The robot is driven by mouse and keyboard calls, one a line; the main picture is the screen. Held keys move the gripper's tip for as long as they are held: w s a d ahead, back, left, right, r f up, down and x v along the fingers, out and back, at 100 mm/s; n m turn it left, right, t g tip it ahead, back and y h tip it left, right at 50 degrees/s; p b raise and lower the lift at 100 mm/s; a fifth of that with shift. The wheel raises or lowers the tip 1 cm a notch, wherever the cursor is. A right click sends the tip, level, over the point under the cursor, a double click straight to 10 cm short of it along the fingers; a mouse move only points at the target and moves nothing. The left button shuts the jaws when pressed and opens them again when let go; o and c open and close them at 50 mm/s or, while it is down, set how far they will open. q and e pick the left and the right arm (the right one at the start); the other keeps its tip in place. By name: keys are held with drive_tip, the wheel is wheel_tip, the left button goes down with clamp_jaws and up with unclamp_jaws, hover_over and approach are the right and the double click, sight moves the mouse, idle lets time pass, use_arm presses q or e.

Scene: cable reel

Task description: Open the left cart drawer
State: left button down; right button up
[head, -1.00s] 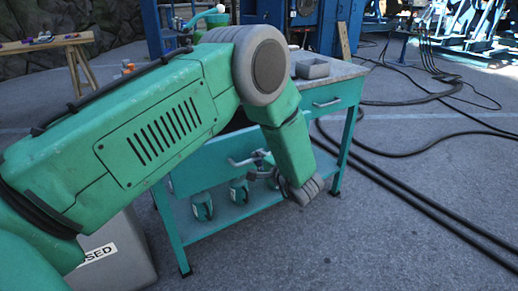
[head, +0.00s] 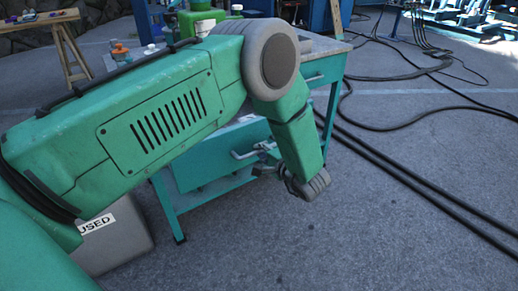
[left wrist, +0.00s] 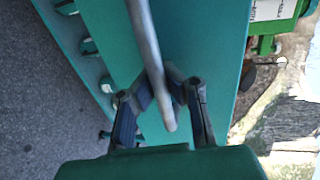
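The teal cart (head: 168,208) stands behind my left arm in the head view. Its left drawer (head: 205,168) stands pulled out, with a grey bar handle (head: 243,154) on its front. My left gripper (head: 264,160) is at the right end of that handle. In the left wrist view, the handle (left wrist: 148,45) runs between the fingers of my left gripper (left wrist: 165,88), which close in on both sides of it. The teal drawer front (left wrist: 205,50) is beyond. My arm hides much of the drawer and cart top. My right gripper is not in view.
The cart's right drawer (head: 330,70) is shut. A grey box (head: 118,245) with a label stands at the cart's lower left. Black cables (head: 410,185) lie across the floor at the right. A wooden trestle table (head: 68,40) stands at the back left.

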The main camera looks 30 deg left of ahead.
use_arm(q)
drive_tip(key=shift+s+d+f, duration=0.1)
drive_tip(key=shift+d, duration=0.05)
drive_tip(key=c, duration=1.6)
unclamp_jaws()
drive_tip(key=shift+d, duration=0.1)
drive_tip(key=shift+o, duration=0.2)
drive_tip(key=shift+a, duration=0.2)
drive_tip(key=v, duration=1.2)
